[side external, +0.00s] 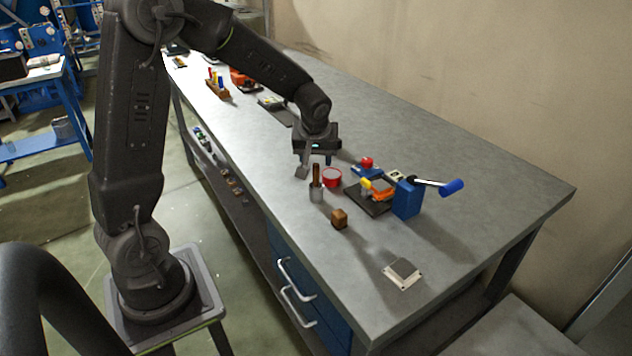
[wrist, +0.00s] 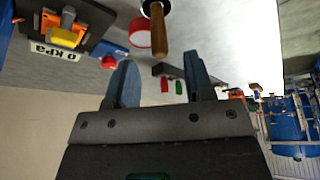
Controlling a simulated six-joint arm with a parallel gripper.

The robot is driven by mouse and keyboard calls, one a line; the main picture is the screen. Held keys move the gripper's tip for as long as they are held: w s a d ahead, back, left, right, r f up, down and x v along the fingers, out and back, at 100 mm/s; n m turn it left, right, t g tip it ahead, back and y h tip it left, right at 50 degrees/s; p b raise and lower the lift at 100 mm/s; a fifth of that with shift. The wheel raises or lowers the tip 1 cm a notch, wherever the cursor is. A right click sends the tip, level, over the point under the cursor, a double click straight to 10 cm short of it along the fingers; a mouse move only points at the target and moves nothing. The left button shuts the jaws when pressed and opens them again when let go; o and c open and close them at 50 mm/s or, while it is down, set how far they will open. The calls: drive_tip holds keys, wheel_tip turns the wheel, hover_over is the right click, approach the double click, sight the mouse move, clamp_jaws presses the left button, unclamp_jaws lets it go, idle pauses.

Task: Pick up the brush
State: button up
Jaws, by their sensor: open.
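The brush (side external: 316,174) shows as a brown wooden handle standing upright in a small grey metal cup (side external: 316,194); its lower end is hidden in the cup. In the wrist view the brush handle (wrist: 159,28) points toward the gap between my fingers, with the cup (wrist: 152,6) at the top edge. My gripper (side external: 315,167) is open and empty, close to the handle and above the table. In the wrist view my gripper (wrist: 158,68) has its two fingertips on either side of the line of the handle. I cannot tell the remaining distance.
A red round container (side external: 332,178) stands right beside the cup. A blue crank device (side external: 407,198) and a black plate (side external: 372,205) with orange and yellow parts lie to the right. A wooden block (side external: 339,219) and a square plate (side external: 402,273) are nearer.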

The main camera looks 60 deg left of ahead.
sight(316, 164)
drive_tip(key=shift+x, duration=2.9)
drive_tip(key=shift+s+d, duration=0.15)
clamp_jaws()
